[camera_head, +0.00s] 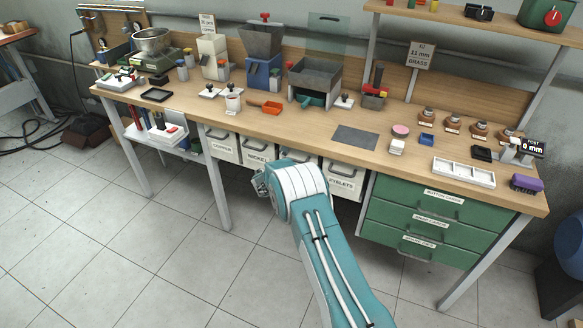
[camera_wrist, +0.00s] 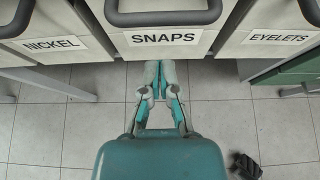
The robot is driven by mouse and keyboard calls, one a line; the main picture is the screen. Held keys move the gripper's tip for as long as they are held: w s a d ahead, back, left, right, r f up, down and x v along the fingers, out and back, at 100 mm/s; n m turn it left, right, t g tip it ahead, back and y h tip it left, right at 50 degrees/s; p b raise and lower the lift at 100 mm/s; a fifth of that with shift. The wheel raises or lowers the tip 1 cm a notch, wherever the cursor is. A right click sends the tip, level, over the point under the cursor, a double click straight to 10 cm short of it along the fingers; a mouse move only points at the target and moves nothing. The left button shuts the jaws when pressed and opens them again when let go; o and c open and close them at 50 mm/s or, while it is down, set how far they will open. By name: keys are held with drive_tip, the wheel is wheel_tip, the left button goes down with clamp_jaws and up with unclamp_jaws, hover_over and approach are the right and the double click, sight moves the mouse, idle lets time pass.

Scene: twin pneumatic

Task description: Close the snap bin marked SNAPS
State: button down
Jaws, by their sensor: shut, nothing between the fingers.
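The snap bin (camera_wrist: 222,42) is the middle bin in the wrist view, with a white SNAPS label (camera_wrist: 164,37) and a dark bar handle (camera_wrist: 163,18). Its front looks larger and nearer than its neighbours', so it seems to stand out somewhat; how far I cannot tell. In the head view my arm hides most of it. My gripper (camera_wrist: 160,68) points at the lower edge of the bin in the wrist view, below the label and handle. Its fingers are shut and empty. I cannot tell whether the tips touch the bin.
The NICKEL bin (camera_wrist: 40,46) is left of it and the EYELETS bin (camera_wrist: 285,40) is right. A COPPER bin (camera_head: 222,147) is farther left. Green drawers (camera_head: 425,218) stand right under the cluttered workbench (camera_head: 320,135). A table leg (camera_head: 217,185) stands left.

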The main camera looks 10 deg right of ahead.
drive_tip(key=r+v, duration=0.1)
drive_tip(key=v, duration=0.9)
drive_tip(key=s+d+r+m+g, duration=0.2)
drive_tip(key=s+d+r+m, duration=0.3)
drive_tip(key=s+r+m, duration=0.5)
drive_tip(key=s+d+r+m+g, duration=0.2)
drive_tip(key=s+d+r+m, duration=0.25)
drive_tip(key=s+r, duration=0.6)
drive_tip(key=s+a+r+m+y, duration=0.2)
drive_tip(key=s+m, duration=0.2)
drive_tip(key=s, duration=0.4)
drive_tip(key=s+a+r+m+y, duration=0.1)
drive_tip(key=s+r+m+y, duration=0.1)
drive_tip(key=s+m, duration=0.3)
drive_tip(key=s+a+r+m+y, duration=0.2)
drive_tip(key=s+m, duration=0.3)
drive_tip(key=s, duration=0.7)
drive_tip(key=shift+s+a+r+y, duration=0.35)
drive_tip(key=shift+r+y, duration=0.15)
drive_tip(key=shift+y, duration=0.1)
drive_tip(key=shift+m, duration=0.25)
